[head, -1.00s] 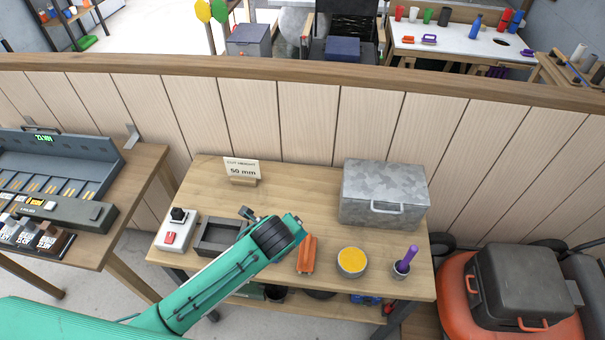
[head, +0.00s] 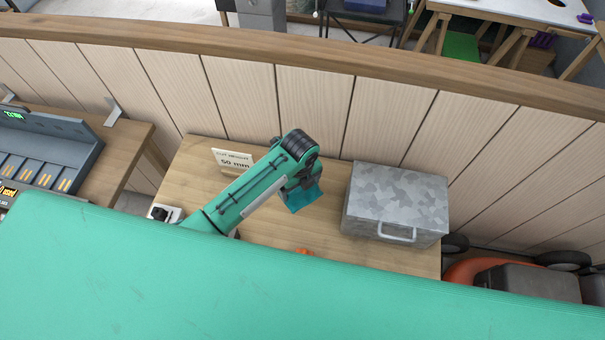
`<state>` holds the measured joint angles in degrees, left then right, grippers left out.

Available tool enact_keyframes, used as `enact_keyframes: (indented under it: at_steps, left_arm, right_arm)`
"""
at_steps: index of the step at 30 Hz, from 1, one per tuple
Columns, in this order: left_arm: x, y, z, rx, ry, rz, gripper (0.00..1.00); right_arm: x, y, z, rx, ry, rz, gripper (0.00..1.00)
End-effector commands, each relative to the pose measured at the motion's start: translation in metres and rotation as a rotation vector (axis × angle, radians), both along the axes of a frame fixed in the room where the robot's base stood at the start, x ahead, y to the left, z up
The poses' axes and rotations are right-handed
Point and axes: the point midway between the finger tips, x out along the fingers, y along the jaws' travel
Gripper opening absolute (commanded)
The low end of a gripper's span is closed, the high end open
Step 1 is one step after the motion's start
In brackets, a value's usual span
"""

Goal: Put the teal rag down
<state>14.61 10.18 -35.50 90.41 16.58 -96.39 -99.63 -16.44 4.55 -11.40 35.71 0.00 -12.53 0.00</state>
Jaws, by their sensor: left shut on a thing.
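The teal rag (head: 306,197) hangs below my left gripper (head: 299,184), over the wooden table (head: 265,225). My left gripper is shut on the rag; its fingers are mostly hidden by the wrist. The rag is just left of the grey metal box. I cannot tell whether its lower edge touches the tabletop. My right gripper is not in view.
The grey metal box (head: 396,202) with a handle stands on the table's right side. A "50 mm" card (head: 233,159) stands at the back left. A wood-panelled wall (head: 312,105) is behind.

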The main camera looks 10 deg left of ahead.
Motion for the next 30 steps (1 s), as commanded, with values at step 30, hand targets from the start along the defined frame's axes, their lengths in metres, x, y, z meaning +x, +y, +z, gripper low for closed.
enact_keyframes:
  at_steps: [30]
  left_arm:
    - [0.0,0.0,-0.048,0.001,-0.001,-0.001,0.72]
  right_arm:
    - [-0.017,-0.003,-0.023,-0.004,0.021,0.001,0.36]
